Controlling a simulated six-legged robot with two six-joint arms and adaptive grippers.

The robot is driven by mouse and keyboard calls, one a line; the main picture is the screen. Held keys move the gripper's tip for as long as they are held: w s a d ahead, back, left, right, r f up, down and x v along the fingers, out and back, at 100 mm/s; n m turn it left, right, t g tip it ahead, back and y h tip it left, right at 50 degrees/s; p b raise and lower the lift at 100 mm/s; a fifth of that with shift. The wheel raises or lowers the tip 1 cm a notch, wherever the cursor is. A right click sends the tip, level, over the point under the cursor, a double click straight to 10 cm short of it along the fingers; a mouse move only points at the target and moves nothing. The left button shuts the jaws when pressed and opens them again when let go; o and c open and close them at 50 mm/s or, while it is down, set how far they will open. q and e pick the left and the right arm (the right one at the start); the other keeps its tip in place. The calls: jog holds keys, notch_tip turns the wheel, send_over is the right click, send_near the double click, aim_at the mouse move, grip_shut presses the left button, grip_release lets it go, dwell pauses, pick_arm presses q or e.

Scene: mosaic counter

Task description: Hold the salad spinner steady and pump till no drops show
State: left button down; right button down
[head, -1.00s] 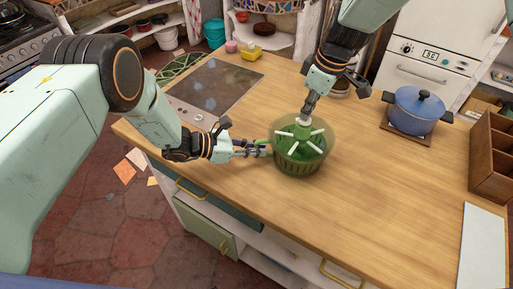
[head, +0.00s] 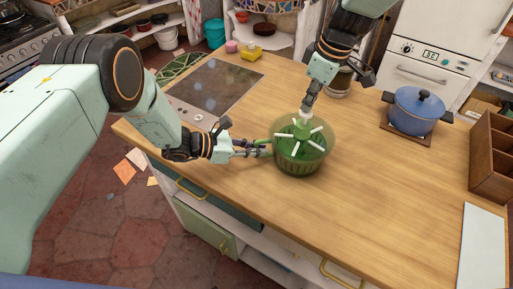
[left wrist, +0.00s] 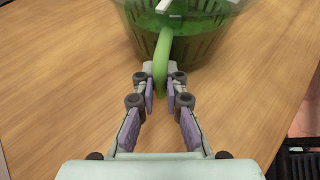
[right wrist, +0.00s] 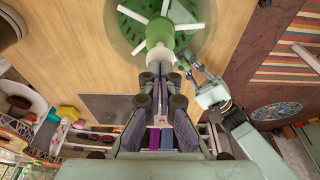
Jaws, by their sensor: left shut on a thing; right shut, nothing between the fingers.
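The salad spinner (head: 303,163) stands upright on the wooden counter, with a see-through green bowl and a dark green basket inside. White spokes show on its green lid around a raised green pump (head: 302,131) with a pale top; the right wrist view shows the pump (right wrist: 160,36) too. My left gripper (head: 266,150) is shut on the spinner's green side handle (left wrist: 162,58), seen between its fingertips (left wrist: 160,85). My right gripper (head: 305,107) is shut and empty, its fingertips (right wrist: 160,76) right at the pump top. I cannot make out any drops.
A dark cooktop (head: 216,86) lies left of the spinner. A yellow sponge (head: 251,54) is behind it. A blue pot (head: 418,112), a wooden rack (head: 492,152) and a pale board (head: 482,248) are at the right. The counter right of the spinner is clear.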

dwell(0.4)
dwell(1.3)
jog(key=shift+f, duration=0.1)
dwell(0.6)
jog(key=shift+d+x, duration=0.2)
jog(key=shift+x, duration=1.05)
jog(key=shift+a+v, duration=0.1)
jog(key=shift+v, duration=0.55)
jog(key=shift+a+v, duration=0.15)
jog(key=shift+v, duration=0.5)
dwell(0.6)
dwell(0.7)
jog(key=shift+w+a+v, duration=0.1)
jog(key=shift+a+v, duration=0.1)
jog(key=shift+v, duration=0.8)
jog(key=shift+w+a+v, duration=0.1)
jog(key=shift+a+v, duration=0.05)
jog(key=shift+v, duration=0.85)
jog(key=shift+w+a+v, duration=0.1)
jog(key=shift+a+v, duration=0.1)
jog(key=shift+v, duration=0.85)
